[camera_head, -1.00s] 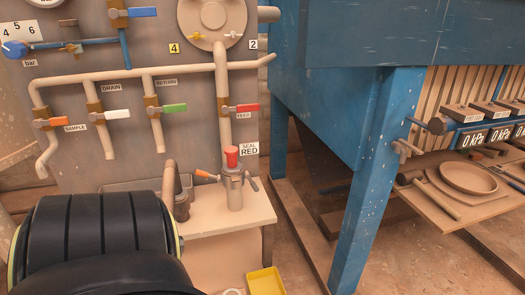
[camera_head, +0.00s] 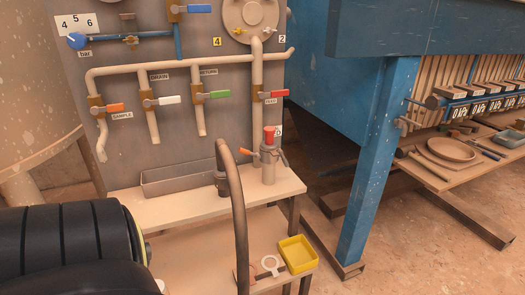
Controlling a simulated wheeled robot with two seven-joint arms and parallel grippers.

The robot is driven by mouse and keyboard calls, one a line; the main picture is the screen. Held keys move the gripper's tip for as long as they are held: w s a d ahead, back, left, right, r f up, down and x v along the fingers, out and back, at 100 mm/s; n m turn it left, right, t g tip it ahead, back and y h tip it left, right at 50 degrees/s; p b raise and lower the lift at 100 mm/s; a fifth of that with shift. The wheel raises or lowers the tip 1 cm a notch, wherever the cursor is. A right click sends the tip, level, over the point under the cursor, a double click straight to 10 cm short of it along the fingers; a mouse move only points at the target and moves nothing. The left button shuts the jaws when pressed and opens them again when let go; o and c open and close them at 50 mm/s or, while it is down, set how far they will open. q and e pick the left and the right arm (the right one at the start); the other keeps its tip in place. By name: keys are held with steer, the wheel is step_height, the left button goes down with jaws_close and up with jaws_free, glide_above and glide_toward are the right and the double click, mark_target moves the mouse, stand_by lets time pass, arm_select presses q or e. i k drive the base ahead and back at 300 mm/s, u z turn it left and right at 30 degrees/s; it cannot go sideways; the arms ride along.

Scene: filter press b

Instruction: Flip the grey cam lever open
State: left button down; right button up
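A grey upright coupling (camera_head: 268,166) with a red cap (camera_head: 270,134) stands on the bench below the pipe panel. A small grey cam lever (camera_head: 284,158) sticks out low from its right side, angled downward. My black arm link fills the lower left. Neither gripper is in view.
The bench (camera_head: 165,209) holds a grey trough (camera_head: 180,177). A lower shelf (camera_head: 190,262) has a yellow tray (camera_head: 298,253) and a white ring (camera_head: 270,264). A blue press leg (camera_head: 366,160) stands to the right. A pipe panel (camera_head: 120,130) with coloured valve handles rises behind.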

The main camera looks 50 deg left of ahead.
mark_target(285, 163)
steer(key=u, duration=0.85)
steer(key=i, duration=0.25)
